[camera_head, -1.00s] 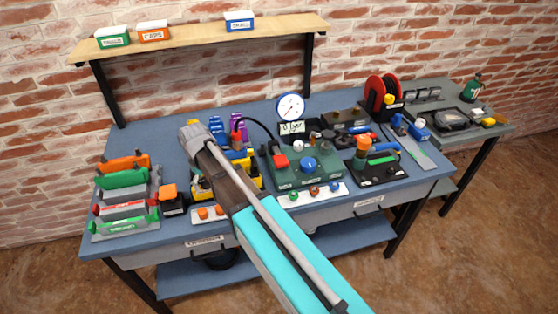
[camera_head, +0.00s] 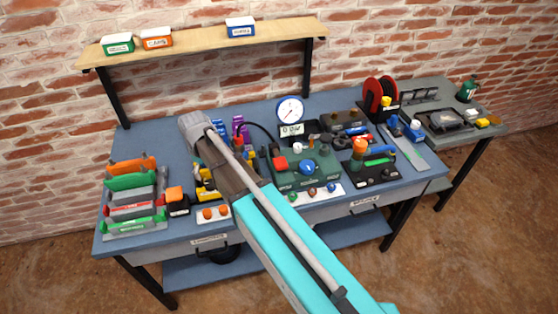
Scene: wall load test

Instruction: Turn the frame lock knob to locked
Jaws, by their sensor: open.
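The frame lock knob cannot be picked out for certain, as the labels are too small to read. A blue round knob (camera_head: 307,168) sits on a green box (camera_head: 290,180) at the middle of the bench. An orange knob (camera_head: 360,147) stands on a black base (camera_head: 372,172) to its right, beside a green and a blue handle. My arm crosses the picture from the lower right up to the left of the bench and hides part of the bench's middle. My gripper's fingers do not show.
The blue bench (camera_head: 165,148) is crowded. A rack with orange, green and red handles (camera_head: 131,208) stands at its left, a gauge (camera_head: 289,110) and a red reel (camera_head: 379,92) at the back. A wooden shelf (camera_head: 200,45) bears three boxes. A grey side table (camera_head: 467,135) adjoins at right.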

